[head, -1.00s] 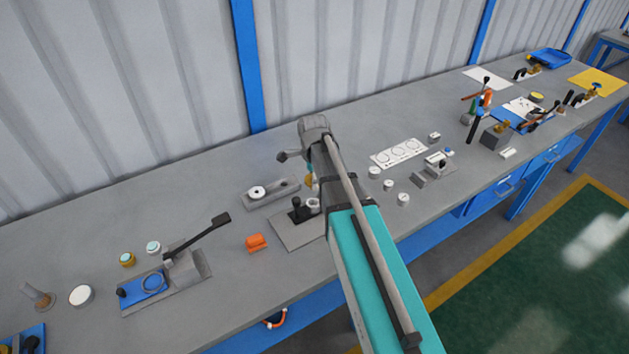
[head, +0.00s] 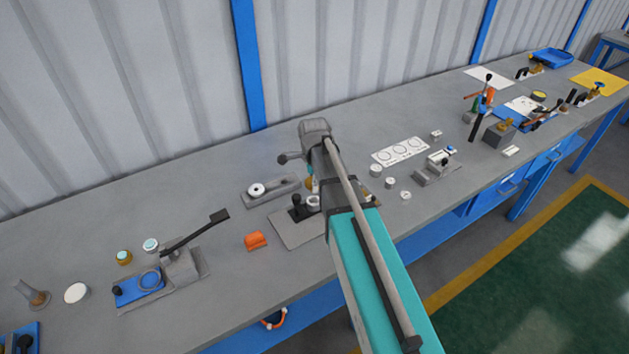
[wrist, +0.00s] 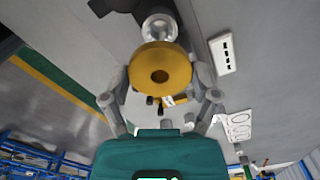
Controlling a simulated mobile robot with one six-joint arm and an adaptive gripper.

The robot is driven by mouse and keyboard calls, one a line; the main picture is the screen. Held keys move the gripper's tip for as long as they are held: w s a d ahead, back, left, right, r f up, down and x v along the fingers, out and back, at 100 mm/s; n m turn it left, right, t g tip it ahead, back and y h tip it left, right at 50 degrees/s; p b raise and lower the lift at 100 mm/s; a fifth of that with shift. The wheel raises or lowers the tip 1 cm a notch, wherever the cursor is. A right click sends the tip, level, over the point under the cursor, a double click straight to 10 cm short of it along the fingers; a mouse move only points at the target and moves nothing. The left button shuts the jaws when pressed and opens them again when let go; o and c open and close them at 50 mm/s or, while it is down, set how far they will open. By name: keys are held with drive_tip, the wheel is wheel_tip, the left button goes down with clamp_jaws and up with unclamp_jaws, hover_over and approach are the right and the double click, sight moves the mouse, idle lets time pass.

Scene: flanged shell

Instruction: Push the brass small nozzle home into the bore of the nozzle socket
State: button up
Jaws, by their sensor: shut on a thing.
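The brass small nozzle (wrist: 172,66) shows in the wrist view as a round brass disc with a dark centre hole. My gripper (wrist: 161,84) is shut on it, with one finger at each side. In the head view only a small brass patch (head: 309,183) shows beside my arm, which hides most of the gripper. The nozzle socket (wrist: 159,24) is a pale metal ring just beyond the nozzle in the wrist view, partly covered by it. In the head view the socket (head: 313,203) stands beside a black knob. I cannot tell whether nozzle and socket touch.
A grey base plate (head: 293,233) lies under the socket and black knob (head: 297,201). A grey block with a white ring (head: 257,190) lies behind left, and an orange block (head: 256,240) in front left. Several small pale cylinders (head: 390,183) stand right of my arm.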

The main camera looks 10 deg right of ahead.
sight(314, 197)
drive_tip(key=shift+f+b, duration=1.3)
drive_tip(key=shift+f, duration=0.3)
drive_tip(key=shift+f+b, duration=2)
idle(1.1)
drive_tip(key=o, duration=1.2)
drive_tip(key=shift+r, duration=0.1)
drive_tip(key=shift+r, duration=0.2)
